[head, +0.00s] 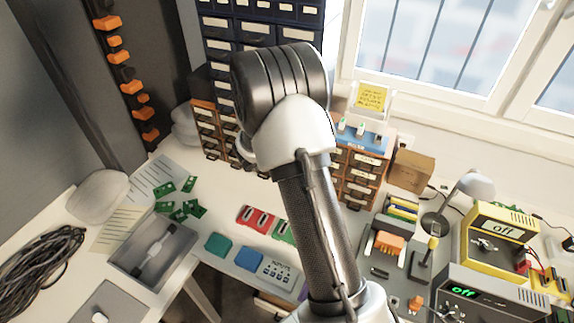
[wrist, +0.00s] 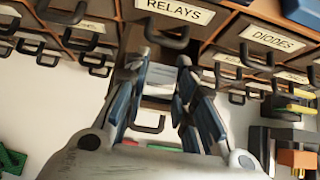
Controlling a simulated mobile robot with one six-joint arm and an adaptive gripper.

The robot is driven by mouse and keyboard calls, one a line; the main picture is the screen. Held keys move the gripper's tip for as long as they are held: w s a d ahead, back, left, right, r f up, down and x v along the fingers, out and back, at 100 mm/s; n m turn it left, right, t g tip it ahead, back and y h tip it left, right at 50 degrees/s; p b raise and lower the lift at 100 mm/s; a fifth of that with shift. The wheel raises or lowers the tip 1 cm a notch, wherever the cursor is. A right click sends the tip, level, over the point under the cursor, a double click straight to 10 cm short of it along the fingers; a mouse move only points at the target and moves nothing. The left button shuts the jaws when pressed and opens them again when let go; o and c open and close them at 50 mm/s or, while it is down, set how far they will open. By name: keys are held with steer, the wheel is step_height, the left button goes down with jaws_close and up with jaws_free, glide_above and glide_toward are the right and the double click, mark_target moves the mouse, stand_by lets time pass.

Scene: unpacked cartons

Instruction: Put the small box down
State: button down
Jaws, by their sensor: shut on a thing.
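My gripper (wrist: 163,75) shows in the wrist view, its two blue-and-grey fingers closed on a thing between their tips. Only a pale grey-blue face of this thing shows, which I take to be the small box (wrist: 160,77); the rest is hidden by the fingers. It is in front of the brown drawer cabinet, near the drawer labelled RELAYS (wrist: 174,12). I cannot tell whether it touches anything beneath. In the head view my own arm hides the gripper and the held thing.
Drawer handles project close around my gripper, including below the DIODES label (wrist: 268,39). In the head view, red and green cases (head: 256,219), a blue case (head: 219,245) and a grey tray (head: 152,252) lie left of my arm. A brown carton (head: 410,171) stands right of the cabinet.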

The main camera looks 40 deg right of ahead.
steer(key=shift+w+d+f, duration=0.1)
steer(key=shift+d+f, duration=0.1)
steer(key=shift+f, duration=0.35)
steer(key=shift+w+d+f+y+p, duration=0.1)
steer(key=shift+d+f+y+p, duration=0.2)
steer(key=shift+p, duration=0.15)
steer(key=shift+w+d+r+g+y+p, duration=0.1)
steer(key=shift+w+r+g+y+p, duration=0.15)
steer(key=shift+p, duration=0.4)
steer(key=shift+s+d+g+y+p, duration=0.15)
steer(key=shift+g+y+p, duration=0.1)
steer(key=shift+p, duration=0.5)
steer(key=p, duration=0.2)
steer(key=y+p, duration=0.1)
steer(key=p, duration=0.1)
steer(key=shift+w+d+f+g, duration=0.1)
steer(key=shift+w+d+g, duration=0.15)
steer(key=shift+g, duration=0.15)
steer(key=shift+a+f+b, duration=0.15)
steer(key=shift+f+b, duration=0.85)
steer(key=shift+f, duration=0.65)
